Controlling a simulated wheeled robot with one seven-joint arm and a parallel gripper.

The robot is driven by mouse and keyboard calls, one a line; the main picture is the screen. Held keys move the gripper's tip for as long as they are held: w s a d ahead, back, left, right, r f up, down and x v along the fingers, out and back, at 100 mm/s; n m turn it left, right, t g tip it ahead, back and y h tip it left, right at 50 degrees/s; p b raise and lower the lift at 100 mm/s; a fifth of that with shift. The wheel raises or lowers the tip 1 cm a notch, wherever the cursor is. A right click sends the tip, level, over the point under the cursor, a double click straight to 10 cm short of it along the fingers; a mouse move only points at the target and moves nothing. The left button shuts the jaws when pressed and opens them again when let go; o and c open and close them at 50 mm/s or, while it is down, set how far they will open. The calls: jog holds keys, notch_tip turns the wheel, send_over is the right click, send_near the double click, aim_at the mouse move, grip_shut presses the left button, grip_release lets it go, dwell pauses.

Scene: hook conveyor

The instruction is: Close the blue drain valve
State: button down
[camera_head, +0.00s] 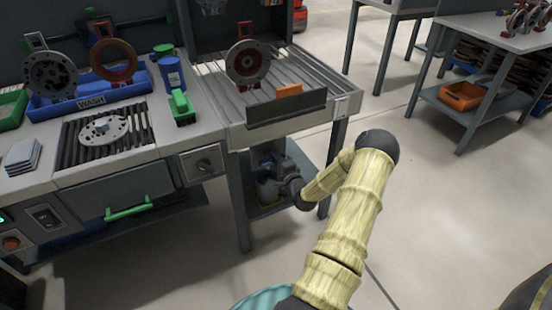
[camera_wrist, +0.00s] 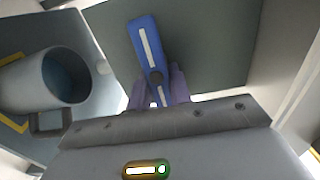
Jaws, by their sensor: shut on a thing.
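The blue drain valve handle (camera_wrist: 147,50), a flat bar with a white stripe, shows in the wrist view, tilted slightly with its far end up and left. My gripper (camera_wrist: 157,92) has its purplish fingers at either side of the handle's lower part and is shut on it. In the head view my arm reaches under the right part of the workbench, and my gripper (camera_head: 272,186) is small and dark there. The valve cannot be made out clearly in the head view.
A grey, round, open vessel (camera_wrist: 52,82) is left of the handle in the wrist view. The slatted bench top (camera_head: 215,85) and bench leg (camera_head: 238,205) are close to my arm. A panel with a black knob (camera_head: 204,165) is left of it.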

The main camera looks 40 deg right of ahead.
jog(key=shift+f, duration=0.1)
jog(key=c, duration=1.3)
grip_release()
jog(key=shift+s, duration=0.15)
jog(key=p+v, duration=0.3)
jog(key=v, duration=1.4)
jog(key=shift+a, duration=0.1)
